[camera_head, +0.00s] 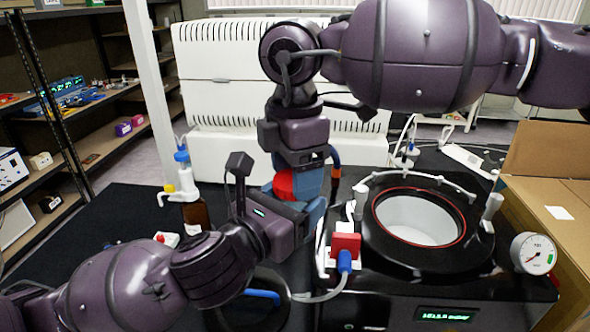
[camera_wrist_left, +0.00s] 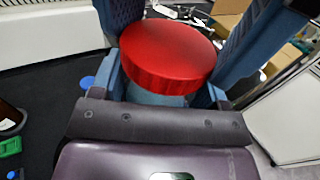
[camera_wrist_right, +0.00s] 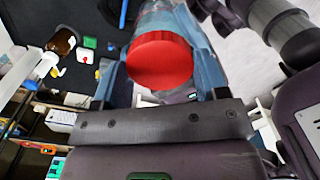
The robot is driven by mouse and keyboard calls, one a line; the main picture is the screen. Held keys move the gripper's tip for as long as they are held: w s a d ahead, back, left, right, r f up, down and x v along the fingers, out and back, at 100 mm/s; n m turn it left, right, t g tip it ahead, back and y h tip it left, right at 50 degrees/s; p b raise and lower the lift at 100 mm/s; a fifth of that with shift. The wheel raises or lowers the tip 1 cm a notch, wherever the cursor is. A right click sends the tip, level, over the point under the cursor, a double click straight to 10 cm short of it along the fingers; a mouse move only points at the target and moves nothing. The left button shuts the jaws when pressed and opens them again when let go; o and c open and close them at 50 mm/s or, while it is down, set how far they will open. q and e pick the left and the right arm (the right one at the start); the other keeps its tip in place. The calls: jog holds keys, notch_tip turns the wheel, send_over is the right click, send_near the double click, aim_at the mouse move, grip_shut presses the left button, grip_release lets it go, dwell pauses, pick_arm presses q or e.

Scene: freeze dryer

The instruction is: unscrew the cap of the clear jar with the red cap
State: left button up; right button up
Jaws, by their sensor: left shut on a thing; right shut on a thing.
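The red cap (camera_head: 285,183) is on the clear jar, in the middle of the head view between both grippers. It shows large as a ribbed red disc in the left wrist view (camera_wrist_left: 168,52) and face-on in the right wrist view (camera_wrist_right: 159,60). My right gripper (camera_head: 300,182) comes down from above and is shut around the cap. My left gripper (camera_head: 300,212) comes in from the lower left and is shut on the jar body (camera_wrist_left: 155,97) below the cap. In the head view the fingers hide most of the jar.
A black freeze dryer with a round white chamber (camera_head: 418,219) stands to the right, with a pressure gauge (camera_head: 534,253) and a cardboard box (camera_head: 550,215). A brown dispenser bottle (camera_head: 195,214) stands to the left on the dark bench. Shelves line the far left.

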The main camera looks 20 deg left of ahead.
jog(key=n, duration=1.9)
jog(key=shift+n, duration=0.3)
jog(key=n, duration=0.4)
jog(key=shift+r, duration=0.1)
jog(key=n, duration=3.3)
jog(key=shift+r, duration=0.1)
jog(key=n, duration=0.3)
jog(key=shift+n, duration=0.4)
